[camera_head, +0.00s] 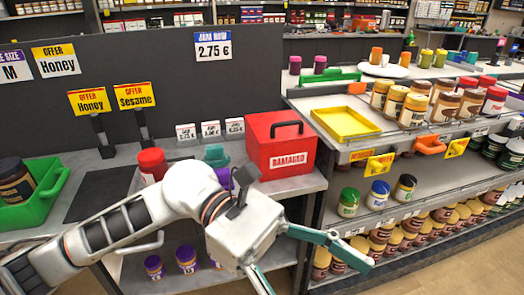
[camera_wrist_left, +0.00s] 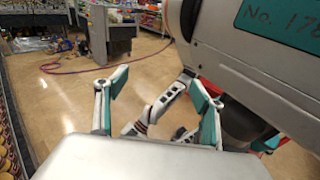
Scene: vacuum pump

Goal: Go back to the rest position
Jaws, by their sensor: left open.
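My left arm comes in from the left in the head view, and its gripper (camera_head: 315,275) is open and empty in front of the counter and shelves at the lower middle. Its teal fingers are spread, one pointing right and one pointing down toward the bottom edge. In the left wrist view the open gripper (camera_wrist_left: 158,88) has nothing between its fingers, with shiny floor beyond. My white body with teal panels fills the right of that view. My right gripper is not seen in the head view.
A red box (camera_head: 282,143) marked DAMAGED stands on the counter beyond my left arm. A green crate (camera_head: 52,208) holds a dark jar at left. A yellow tray (camera_head: 345,122) and many jars stand on the right shelves. Open floor (camera_wrist_left: 60,100) shows in the wrist view.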

